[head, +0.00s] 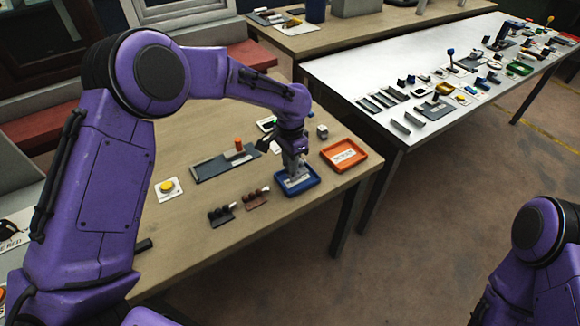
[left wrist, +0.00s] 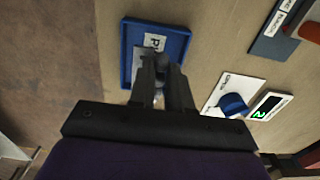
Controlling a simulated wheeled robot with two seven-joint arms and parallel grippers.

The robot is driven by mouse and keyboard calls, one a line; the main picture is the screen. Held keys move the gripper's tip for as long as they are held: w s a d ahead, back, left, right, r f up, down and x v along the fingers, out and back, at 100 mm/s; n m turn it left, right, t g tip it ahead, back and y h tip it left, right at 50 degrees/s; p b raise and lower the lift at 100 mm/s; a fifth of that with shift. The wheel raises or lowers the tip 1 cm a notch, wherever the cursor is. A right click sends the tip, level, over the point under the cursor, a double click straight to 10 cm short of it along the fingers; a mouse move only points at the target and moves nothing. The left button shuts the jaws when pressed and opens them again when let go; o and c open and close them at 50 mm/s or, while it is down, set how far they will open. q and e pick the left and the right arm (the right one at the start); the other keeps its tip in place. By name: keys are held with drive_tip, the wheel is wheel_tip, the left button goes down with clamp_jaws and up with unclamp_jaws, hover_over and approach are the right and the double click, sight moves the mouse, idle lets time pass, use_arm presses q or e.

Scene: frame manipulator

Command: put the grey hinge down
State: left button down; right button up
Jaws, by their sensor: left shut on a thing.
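My left gripper (head: 294,168) points down over the blue tray (head: 311,182), which has a white label on its floor. In the left wrist view the left gripper (left wrist: 160,70) is shut on a small grey piece, taken as the grey hinge (left wrist: 155,42), inside the outline of the blue tray (left wrist: 126,48). The fingers hide much of the piece, and I cannot tell whether it touches the tray floor. My right gripper is out of view; only part of the right arm shows at lower right.
An orange tray (head: 358,145) stands right of the blue one. A dark board (head: 212,170) with an orange peg, a yellow button (head: 168,187) and dark and brown pieces (head: 256,199) lie left. A blue knob (left wrist: 233,104) and green display (left wrist: 263,115) are close by.

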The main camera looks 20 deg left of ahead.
use_arm(q)
wheel_tip(320, 180, down, 3)
drive_tip(key=shift+a+f+p, duration=0.1)
drive_tip(key=shift+f+p, duration=0.1)
drive_tip(key=shift+p, duration=0.3)
drive_tip(key=shift+w+f, duration=0.2)
drive_tip(key=shift+s+f, duration=0.1)
drive_tip(key=shift+s, duration=0.15)
drive_tip(key=c, duration=1.3)
unclamp_jaws()
drive_tip(key=shift+c, duration=0.2)
drive_tip(key=shift+w+f, duration=0.1)
drive_tip(key=shift+w, duration=0.05)
wheel_tip(320, 180, up, 13)
drive_tip(key=b, duration=0.1)
drive_tip(key=shift+f, duration=0.15)
